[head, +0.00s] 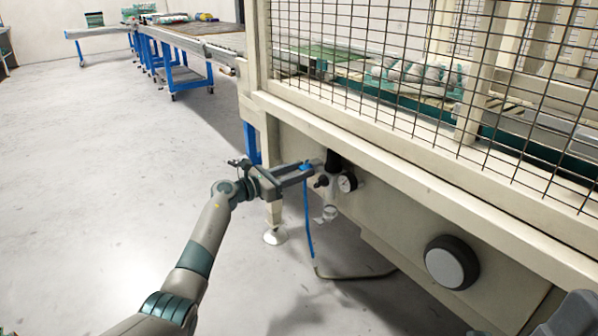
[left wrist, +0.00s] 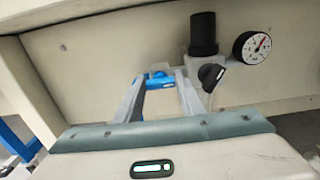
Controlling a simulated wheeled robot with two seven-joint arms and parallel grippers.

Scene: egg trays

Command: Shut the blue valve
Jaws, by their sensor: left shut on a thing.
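The blue valve (head: 306,167) is a small blue fitting at the air unit on the cream machine panel, with a blue hose hanging below it. It also shows in the left wrist view (left wrist: 158,79), between the far ends of my fingers. My left gripper (head: 304,170) reaches in from the left and is shut on the blue valve. The fingertips cover part of it, so its handle angle is hard to tell. My right gripper is not in view.
Close right of the valve are a black knob (left wrist: 211,75), a black regulator cylinder (left wrist: 203,36) and a pressure gauge (head: 347,183). A wire mesh fence (head: 400,70) rises above. The floor at left is clear.

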